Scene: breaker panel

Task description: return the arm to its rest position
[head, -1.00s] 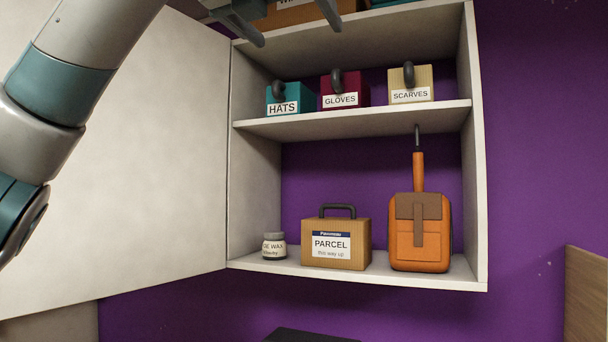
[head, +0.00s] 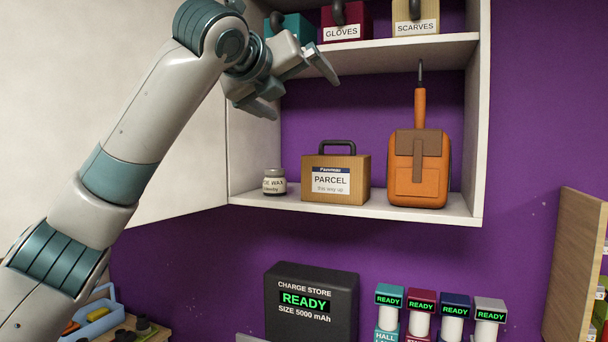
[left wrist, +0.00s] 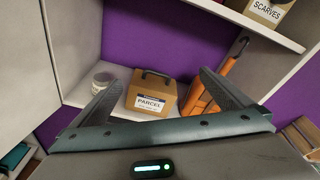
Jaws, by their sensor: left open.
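My left arm reaches up from the lower left in the head view. Its gripper (head: 298,84) is open and empty in front of the cabinet, just under the left part of the middle shelf and above the parcel box. In the left wrist view its two fingers (left wrist: 165,90) stand wide apart, with nothing between them. Behind them are the parcel box (left wrist: 151,92) and, to the right, the orange bag (left wrist: 199,98). The left gripper hides part of the teal box and the left cabinet side in the head view. My right gripper does not show.
The cabinet's lower shelf (head: 300,209) holds a wax jar (head: 274,182), the parcel box (head: 336,180) and the orange bag (head: 418,170). Labelled boxes (head: 346,22) stand above. A black charge store (head: 311,303) and several units reading READY (head: 421,301) are below. A wooden panel (head: 573,260) stands right.

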